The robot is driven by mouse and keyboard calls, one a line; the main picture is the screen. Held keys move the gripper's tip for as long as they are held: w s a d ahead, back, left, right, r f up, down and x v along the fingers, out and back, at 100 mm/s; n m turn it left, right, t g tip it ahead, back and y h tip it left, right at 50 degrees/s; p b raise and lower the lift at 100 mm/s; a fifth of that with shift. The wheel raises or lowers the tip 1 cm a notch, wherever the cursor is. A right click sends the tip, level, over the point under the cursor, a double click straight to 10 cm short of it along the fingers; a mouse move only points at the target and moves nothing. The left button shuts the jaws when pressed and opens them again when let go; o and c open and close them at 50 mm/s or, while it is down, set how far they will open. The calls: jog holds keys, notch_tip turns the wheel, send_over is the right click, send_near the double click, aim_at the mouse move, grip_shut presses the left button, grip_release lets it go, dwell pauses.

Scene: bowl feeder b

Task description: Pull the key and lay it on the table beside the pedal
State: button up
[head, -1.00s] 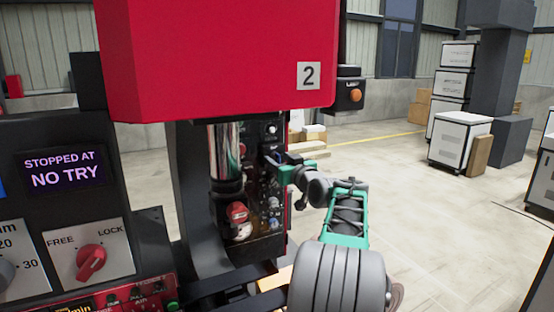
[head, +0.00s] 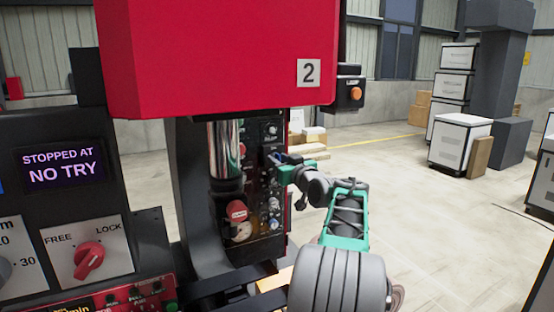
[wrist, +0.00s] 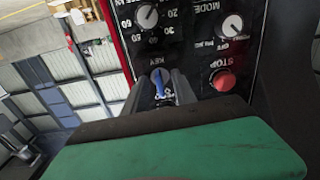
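The blue key (wrist: 161,84) is at the key switch on the dark control panel (wrist: 190,62), under the KEY label in the wrist view. My gripper (wrist: 163,88) has one dark finger on each side of the key, very close to it. I cannot tell whether the fingers press on it or leave a small gap. In the head view my gripper (head: 279,159) is at the panel's right part, and the key is too small to make out clearly. The pedal and the table are not clearly seen.
A red STOP button (wrist: 223,80) and a mode knob (wrist: 232,25) are close to my fingers. A timer-like dial (wrist: 147,16) is on the other side. The red machine head (head: 215,60) overhangs the panel. Open floor (head: 430,220) lies to the right.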

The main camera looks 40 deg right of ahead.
aim_at(280, 160)
grip_shut()
dwell(1.0)
jog(key=shift+b+v, duration=2.65)
jog(key=shift+v, duration=0.35)
